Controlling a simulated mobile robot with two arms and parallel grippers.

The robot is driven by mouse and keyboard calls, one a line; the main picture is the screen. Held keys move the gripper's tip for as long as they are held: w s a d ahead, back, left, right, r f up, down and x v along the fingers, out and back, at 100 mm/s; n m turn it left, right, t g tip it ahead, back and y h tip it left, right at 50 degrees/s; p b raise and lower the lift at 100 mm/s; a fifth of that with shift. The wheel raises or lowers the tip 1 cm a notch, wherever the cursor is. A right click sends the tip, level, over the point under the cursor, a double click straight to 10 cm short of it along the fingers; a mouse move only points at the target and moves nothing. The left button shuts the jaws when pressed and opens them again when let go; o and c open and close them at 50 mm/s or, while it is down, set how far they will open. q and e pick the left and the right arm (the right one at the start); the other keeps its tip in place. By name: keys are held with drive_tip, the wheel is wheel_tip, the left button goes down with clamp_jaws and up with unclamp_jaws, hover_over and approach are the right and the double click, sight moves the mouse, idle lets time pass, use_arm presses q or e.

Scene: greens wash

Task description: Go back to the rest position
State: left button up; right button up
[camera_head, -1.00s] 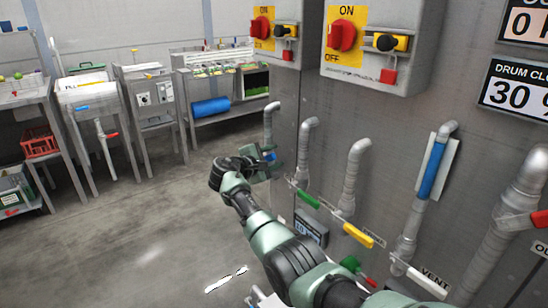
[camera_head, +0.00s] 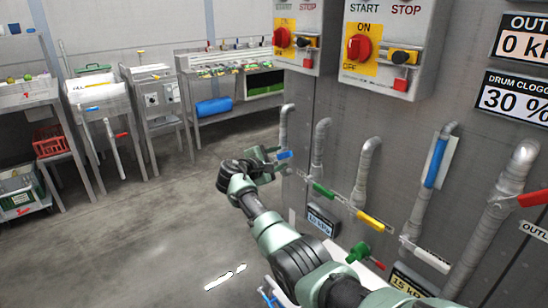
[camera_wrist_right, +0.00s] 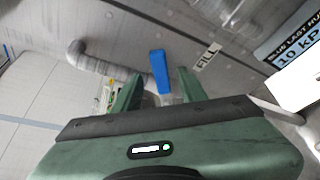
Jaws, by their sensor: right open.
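My right gripper (camera_head: 270,164) is open beside the blue valve handle (camera_head: 284,155) on the grey machine's front. In the right wrist view, the blue handle (camera_wrist_right: 159,70) shows ahead of and partly between the two green fingers of the gripper (camera_wrist_right: 157,88), next to a label reading FILL (camera_wrist_right: 208,57). I cannot tell whether a finger touches the handle. My right arm reaches in from the bottom right of the head view. My left gripper is not in view.
The machine carries pipes with a green handle (camera_head: 323,190), a yellow handle (camera_head: 371,222) and a white handle (camera_head: 425,254). Switch boxes (camera_head: 384,45) hang above. Steel tables with a red crate (camera_head: 50,141) stand at the back left. Open floor (camera_head: 150,235) lies left of my arm.

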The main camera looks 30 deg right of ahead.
drive_tip(key=shift+s+a+r, duration=0.1)
drive_tip(key=shift+s+a, duration=0.05)
drive_tip(key=shift+a, duration=0.15)
drive_tip(key=shift+d+f, duration=0.2)
drive_tip(key=shift+d, duration=0.05)
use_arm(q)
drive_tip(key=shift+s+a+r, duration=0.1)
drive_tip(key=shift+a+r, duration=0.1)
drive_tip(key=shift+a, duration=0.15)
use_arm(e)
drive_tip(key=shift+a, duration=0.1)
